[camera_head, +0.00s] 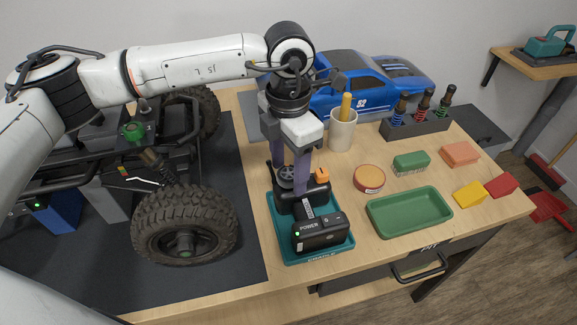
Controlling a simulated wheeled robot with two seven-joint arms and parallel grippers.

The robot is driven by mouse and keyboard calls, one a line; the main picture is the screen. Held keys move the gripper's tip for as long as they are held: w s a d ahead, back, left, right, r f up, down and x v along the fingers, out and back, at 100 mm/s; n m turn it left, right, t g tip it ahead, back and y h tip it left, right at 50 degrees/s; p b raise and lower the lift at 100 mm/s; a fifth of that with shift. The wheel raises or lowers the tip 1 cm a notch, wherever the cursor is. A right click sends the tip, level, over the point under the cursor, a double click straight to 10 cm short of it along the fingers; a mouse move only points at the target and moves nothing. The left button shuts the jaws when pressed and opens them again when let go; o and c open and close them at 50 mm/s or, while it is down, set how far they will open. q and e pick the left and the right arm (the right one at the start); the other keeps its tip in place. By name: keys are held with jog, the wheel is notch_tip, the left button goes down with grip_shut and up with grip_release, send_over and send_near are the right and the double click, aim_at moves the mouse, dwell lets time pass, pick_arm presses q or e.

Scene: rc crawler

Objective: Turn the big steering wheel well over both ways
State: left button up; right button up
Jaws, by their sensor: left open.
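The black radio transmitter (319,233), with a lit green POWER light, sits on a teal cradle tray (345,253). Its dark round steering wheel (286,178) is on the far left of its top, with an orange piece (321,175) to its right. My left gripper (289,180) points down over the wheel from above, its two purple fingers apart on either side of it. The wheel shows between them, partly hidden by the fingers. I cannot tell whether the fingers touch it. My right gripper is out of view.
The crawler's large tyre (187,224) stands on the dark mat left of the tray. A cup (342,131), round orange tin (369,178) and green tray (409,211) stand right. A blue car body (365,82) and shock rack (415,127) lie behind.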

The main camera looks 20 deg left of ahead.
aim_at(289, 173)
pick_arm(q)
notch_tip(289, 173, up, 10)
jog(key=shift+r+b, duration=0.15)
jog(key=shift+b, duration=0.15)
dwell(0.4)
